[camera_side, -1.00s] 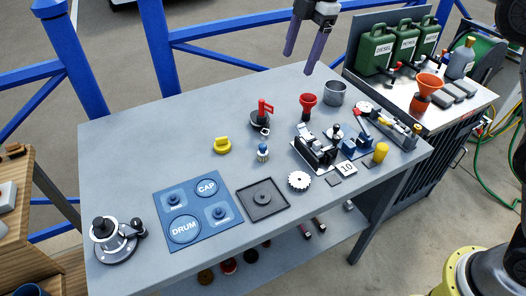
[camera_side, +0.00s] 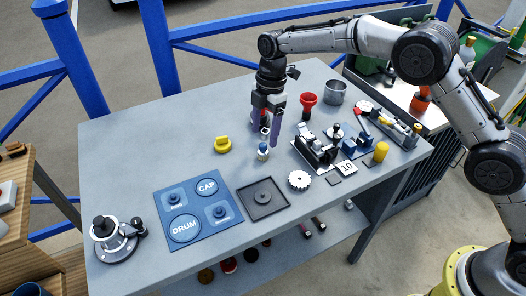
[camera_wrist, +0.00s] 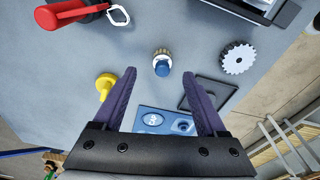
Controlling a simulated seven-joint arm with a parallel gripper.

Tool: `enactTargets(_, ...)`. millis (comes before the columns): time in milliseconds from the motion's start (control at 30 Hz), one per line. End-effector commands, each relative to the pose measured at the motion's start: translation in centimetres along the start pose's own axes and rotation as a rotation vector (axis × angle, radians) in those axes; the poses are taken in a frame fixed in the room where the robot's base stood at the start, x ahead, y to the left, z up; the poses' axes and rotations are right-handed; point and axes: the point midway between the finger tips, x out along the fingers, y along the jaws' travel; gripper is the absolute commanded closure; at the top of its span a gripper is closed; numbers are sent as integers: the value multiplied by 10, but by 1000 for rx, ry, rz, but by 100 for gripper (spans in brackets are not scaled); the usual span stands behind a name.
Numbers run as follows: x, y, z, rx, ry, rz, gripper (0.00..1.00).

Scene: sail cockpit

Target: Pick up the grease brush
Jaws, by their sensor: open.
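The grease brush looks to be the small upright piece with a round blue top and a pale, tan-ringed lower part (camera_side: 263,152). It stands on the grey workbench (camera_side: 130,155), and it also shows in the wrist view (camera_wrist: 162,65). My gripper (camera_side: 264,134) points down above it, with purple fingers spread. In the wrist view my gripper (camera_wrist: 159,76) is open and empty, with the blue top lined up between and just past the fingertips. I cannot tell the exact height gap. No finger clearly touches it.
A yellow knob (camera_side: 222,145) stands to the left. A red-handled part (camera_wrist: 75,16) with a metal ring lies close behind. A white gear (camera_side: 299,181), a black tray (camera_side: 263,199) and a blue labelled mat (camera_side: 199,215) are in front. A black fixture (camera_side: 315,150) stands at right.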

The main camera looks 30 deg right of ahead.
Motion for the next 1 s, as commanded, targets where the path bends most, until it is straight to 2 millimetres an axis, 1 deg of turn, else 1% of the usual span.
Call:
enactTargets(167, 12, -1, -1, 0, 0, -2, 26)
enactTargets(300, 32, -4, -2, 0, 0, -3, 26)
enactTargets(433, 48, -4, -2, 0, 0, -1, 26)
enactTargets(567, 55, -4, -2, 0, 1, 1, 26)
enactTargets(767, 55, -4, -2, 0, 0, 2, 26)
enactTargets(867, 55, -4, -2, 0, 0, 2, 42)
enactTargets(1000, 55, -4, -2, 0, 0, 1, 67)
